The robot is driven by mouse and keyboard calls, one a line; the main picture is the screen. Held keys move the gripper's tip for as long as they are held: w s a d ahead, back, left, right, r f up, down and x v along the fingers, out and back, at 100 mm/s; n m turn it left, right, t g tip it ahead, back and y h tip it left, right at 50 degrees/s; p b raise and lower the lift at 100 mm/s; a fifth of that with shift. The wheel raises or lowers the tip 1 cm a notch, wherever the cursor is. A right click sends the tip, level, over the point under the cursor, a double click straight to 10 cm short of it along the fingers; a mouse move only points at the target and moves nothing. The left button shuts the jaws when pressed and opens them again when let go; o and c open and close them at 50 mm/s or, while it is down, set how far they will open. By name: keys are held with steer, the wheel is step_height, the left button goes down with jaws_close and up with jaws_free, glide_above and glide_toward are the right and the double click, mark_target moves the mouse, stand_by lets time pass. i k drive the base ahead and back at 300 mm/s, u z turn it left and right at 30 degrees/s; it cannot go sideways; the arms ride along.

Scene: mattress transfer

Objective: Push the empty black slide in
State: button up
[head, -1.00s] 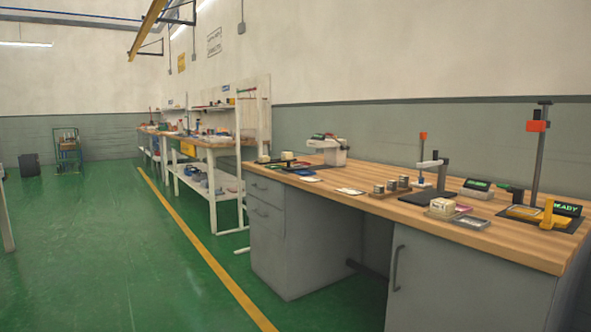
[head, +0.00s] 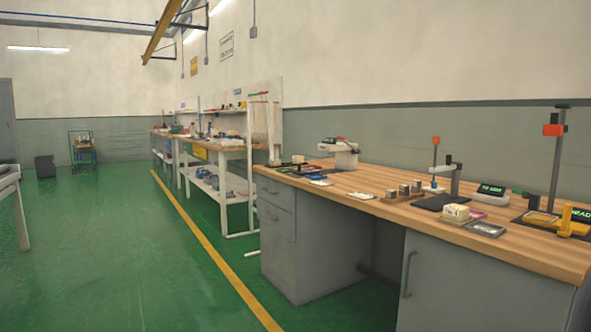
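My gripper is out of view. I cannot pick out the black slide with certainty. At the right end of the wooden bench top (head: 395,222), a dark base (head: 556,230) carries a yellow frame (head: 541,217) and a yellow upright part (head: 567,222). A tall dark post with an orange block (head: 553,130) rises behind it. Left of that, a black plate (head: 437,203) lies under a dark stand with a grey arm (head: 452,180). A small dark tray (head: 484,229) lies near the front edge, beside a cream block (head: 456,212).
Small displays (head: 490,194) stand at the back right. Several small blocks (head: 404,190) sit at mid-bench, with a white device (head: 342,155) farther left. Grey cabinets (head: 480,275) support the bench. The green floor (head: 110,250) is open on the left, with another table (head: 12,180) at the left edge.

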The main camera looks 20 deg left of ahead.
mark_target(301, 172)
steer(key=u, duration=0.8)
steer(key=i, duration=0.85)
steer(key=u, duration=1.25)
steer(key=i, duration=1.7)
steer(key=z, duration=0.75)
steer(key=i, duration=1.2)
steer(key=z, duration=1.1)
steer(key=i, duration=0.15)
steer(key=z, duration=0.15)
